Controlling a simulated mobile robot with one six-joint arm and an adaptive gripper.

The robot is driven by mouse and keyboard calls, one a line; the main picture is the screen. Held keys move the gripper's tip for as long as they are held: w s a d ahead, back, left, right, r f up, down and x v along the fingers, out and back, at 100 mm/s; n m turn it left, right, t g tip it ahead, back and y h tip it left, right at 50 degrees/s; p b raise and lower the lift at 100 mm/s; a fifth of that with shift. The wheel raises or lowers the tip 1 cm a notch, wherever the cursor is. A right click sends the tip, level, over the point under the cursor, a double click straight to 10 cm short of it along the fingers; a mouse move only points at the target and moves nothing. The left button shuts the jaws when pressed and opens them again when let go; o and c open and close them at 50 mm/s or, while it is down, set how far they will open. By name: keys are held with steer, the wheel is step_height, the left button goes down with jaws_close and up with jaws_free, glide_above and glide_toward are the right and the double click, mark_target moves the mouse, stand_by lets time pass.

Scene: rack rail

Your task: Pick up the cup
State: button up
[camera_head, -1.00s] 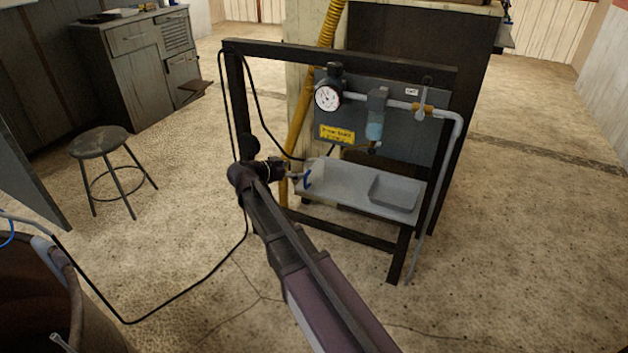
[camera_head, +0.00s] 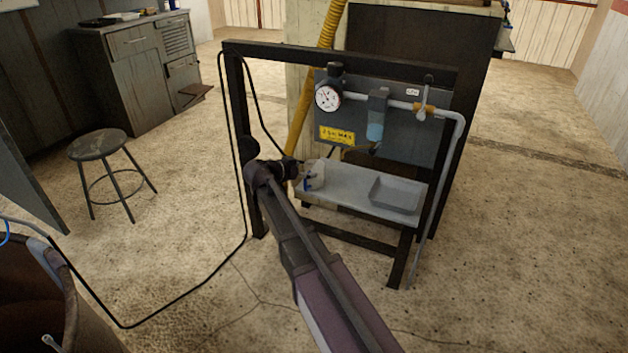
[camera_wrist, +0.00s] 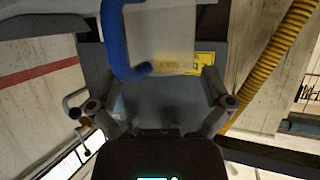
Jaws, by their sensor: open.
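The cup (camera_head: 317,174) is pale grey with a blue handle. It stands on the left end of the grey shelf of the rack in the head view. In the wrist view, which looks upside down, the cup (camera_wrist: 162,40) is at the top centre, with its blue handle at its left side. My gripper (camera_wrist: 157,95) is open, with its two fingers apart and nothing between them. The cup lies ahead of the fingertips, apart from them as far as I can tell. In the head view my gripper (camera_head: 295,172) is just left of the cup, small and dark.
A shallow grey tray (camera_head: 395,209) sits on the shelf's right half. Above are a gauge (camera_head: 328,97), a filter bowl (camera_head: 376,130) and piping on a panel. The black rack frame (camera_head: 235,110) and a yellow hose (camera_head: 328,30) are close to my arm. A stool (camera_head: 98,145) stands left.

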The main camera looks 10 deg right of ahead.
mark_target(311, 166)
steer(key=shift+b+x, duration=0.35)
steer(key=shift+x, duration=1.1)
steer(key=c, duration=0.8)
